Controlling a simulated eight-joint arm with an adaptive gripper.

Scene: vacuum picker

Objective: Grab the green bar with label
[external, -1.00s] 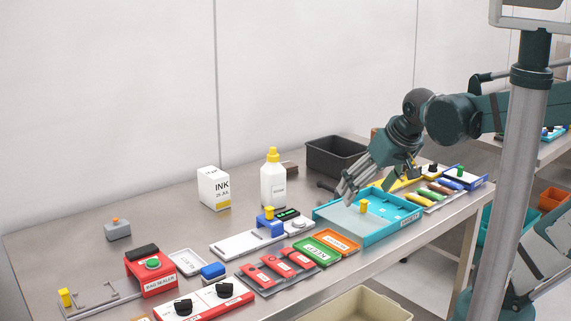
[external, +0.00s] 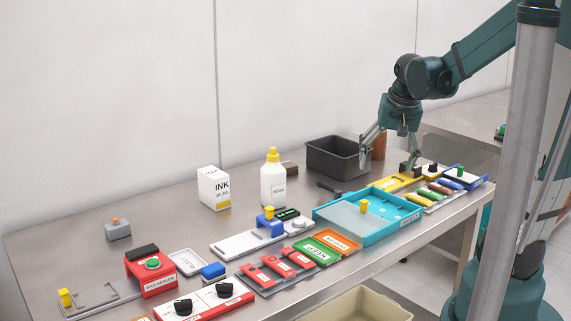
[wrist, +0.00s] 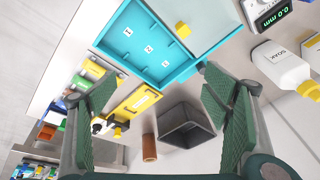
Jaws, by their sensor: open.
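A small green bar (external: 428,194) lies in a row of coloured bars on a tray at the right of the table in the external view. Any label on it is too small to read. A larger green piece labelled KEEP (external: 310,250) lies at the front, beside an orange one. My gripper (external: 390,158) is open and empty, pointing down above the table behind the coloured bars. In the wrist view its two fingers (wrist: 158,85) are spread wide, with the row of bars at the left, partly hidden by the left finger.
A turquoise tray (external: 407,224) stands left of the bars. A dark grey bin (external: 337,168) and a brown cylinder (external: 379,146) stand behind. A yellow labelled piece (wrist: 135,102) lies between the fingers in the wrist view. The white bottle (external: 272,187) stands further left.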

